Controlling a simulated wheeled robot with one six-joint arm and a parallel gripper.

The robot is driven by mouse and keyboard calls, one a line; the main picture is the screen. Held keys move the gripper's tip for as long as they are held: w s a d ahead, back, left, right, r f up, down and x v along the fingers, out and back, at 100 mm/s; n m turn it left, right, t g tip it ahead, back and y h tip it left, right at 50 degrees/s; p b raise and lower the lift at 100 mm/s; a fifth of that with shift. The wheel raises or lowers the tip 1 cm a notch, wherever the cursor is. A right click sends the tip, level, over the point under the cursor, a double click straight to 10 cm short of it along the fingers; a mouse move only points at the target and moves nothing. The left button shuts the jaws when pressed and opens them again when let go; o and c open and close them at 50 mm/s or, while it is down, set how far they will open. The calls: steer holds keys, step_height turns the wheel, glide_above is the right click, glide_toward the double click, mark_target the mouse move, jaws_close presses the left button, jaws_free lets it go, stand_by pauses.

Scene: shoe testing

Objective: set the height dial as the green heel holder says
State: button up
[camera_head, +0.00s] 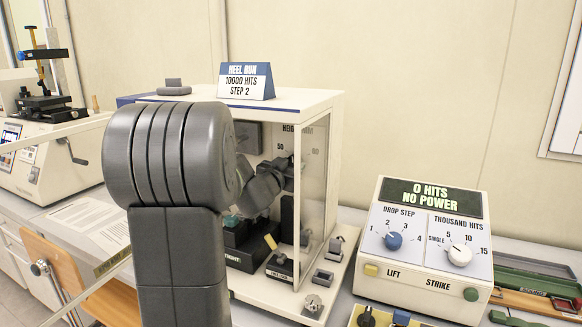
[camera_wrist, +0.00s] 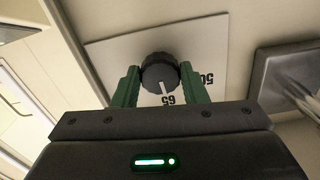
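The height dial (camera_wrist: 158,73) is a dark round knob on a pale plate (camera_wrist: 110,58) in the wrist view. Its white pointer line points at the printed 65; a 50 is printed further right. My gripper (camera_wrist: 159,76) has green fingers on both sides of the knob, with no clear gap to it, and looks shut on it. In the head view my gripper (camera_head: 283,172) is inside the test cabinet and covers the dial. A green piece (camera_head: 231,221), perhaps the heel holder, shows low in the cabinet behind my arm. No writing on it is readable.
The cabinet (camera_head: 318,105) has a clear side panel, and a HEEL RUN sign (camera_head: 247,81) reading 10000 HITS STEP 2 stands on top. A control box (camera_head: 424,250) reads 0 HITS NO POWER. Trays (camera_head: 535,283) lie at the right. Another machine (camera_head: 45,150) stands left.

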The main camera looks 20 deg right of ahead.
steer(key=shift+m, duration=0.5)
steer(key=o, duration=1)
steer(key=shift+a, duration=0.1)
steer(key=v, duration=1.3)
steer(key=shift+s+a+b, duration=0.2)
steer(key=shift+s+b, duration=0.1)
steer(key=shift+w+d, duration=0.1)
